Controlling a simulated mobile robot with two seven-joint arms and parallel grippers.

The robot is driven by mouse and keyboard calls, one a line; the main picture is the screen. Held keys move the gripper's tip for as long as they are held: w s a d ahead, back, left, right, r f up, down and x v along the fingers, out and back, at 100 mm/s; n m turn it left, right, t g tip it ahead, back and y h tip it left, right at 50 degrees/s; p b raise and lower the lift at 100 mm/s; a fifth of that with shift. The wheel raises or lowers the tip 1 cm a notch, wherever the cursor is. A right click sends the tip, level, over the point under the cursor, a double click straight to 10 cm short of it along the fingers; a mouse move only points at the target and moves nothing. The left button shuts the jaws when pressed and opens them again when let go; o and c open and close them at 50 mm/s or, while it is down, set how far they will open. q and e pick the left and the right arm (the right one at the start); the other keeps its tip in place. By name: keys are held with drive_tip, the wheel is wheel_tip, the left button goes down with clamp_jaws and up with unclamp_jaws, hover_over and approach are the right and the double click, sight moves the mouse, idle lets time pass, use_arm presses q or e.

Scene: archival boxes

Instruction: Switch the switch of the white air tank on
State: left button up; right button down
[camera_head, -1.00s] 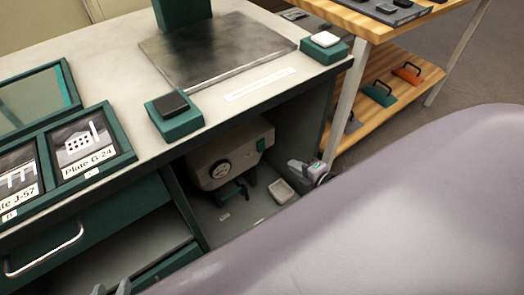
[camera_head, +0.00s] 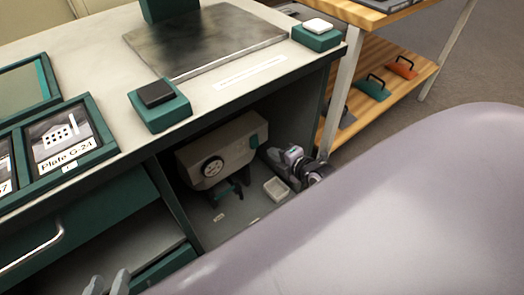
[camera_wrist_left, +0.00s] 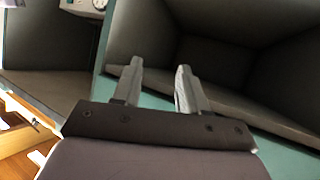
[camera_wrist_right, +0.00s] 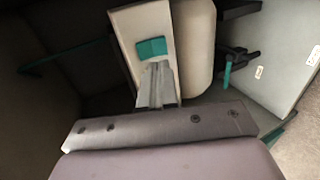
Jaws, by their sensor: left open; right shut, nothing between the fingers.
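The white air tank (camera_head: 212,158) sits inside the open bay under the bench, with a round dial on its front. A teal switch (camera_head: 254,141) is at its right end. In the right wrist view the switch (camera_wrist_right: 152,47) lies on the tank's pale face (camera_wrist_right: 125,30), just beyond my right fingertips. My right gripper (camera_head: 272,154) is shut and empty, right of the tank inside the bay; contact with the switch cannot be told. My left gripper (camera_wrist_left: 155,72) is open and empty, in front of the neighbouring open shelf. Part of the tank (camera_wrist_left: 85,5) shows at the left wrist view's top edge.
A small pale tray (camera_head: 276,189) lies on the bay floor below my right gripper. The bench top (camera_head: 215,95) is above, with a black button box (camera_head: 160,105) and a white one (camera_head: 317,34). A wooden shelf unit (camera_head: 385,75) stands to the right.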

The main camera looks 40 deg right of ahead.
sight(256, 145)
drive_tip(key=b+x, duration=0.3)
drive_tip(key=x, duration=0.2)
drive_tip(key=shift+w+f, duration=0.2)
drive_tip(key=shift+f, duration=0.05)
use_arm(q)
drive_tip(key=shift+w+d+f+n+h+b, duration=0.1)
drive_tip(key=shift+w+d+f+n+h, duration=0.1)
drive_tip(key=shift+d+h, duration=0.3)
drive_tip(key=shift+w+d+f+n+h+b, duration=0.15)
drive_tip(key=shift+d+h, duration=0.15)
drive_tip(key=shift+d, duration=0.35)
drive_tip(key=shift+w+d+f+n+h+b, duration=0.1)
drive_tip(key=shift+d+f+h, duration=0.1)
drive_tip(key=shift+d+h, duration=0.3)
use_arm(e)
drive_tip(key=shift+w+f, duration=0.15)
drive_tip(key=shift+w, duration=0.55)
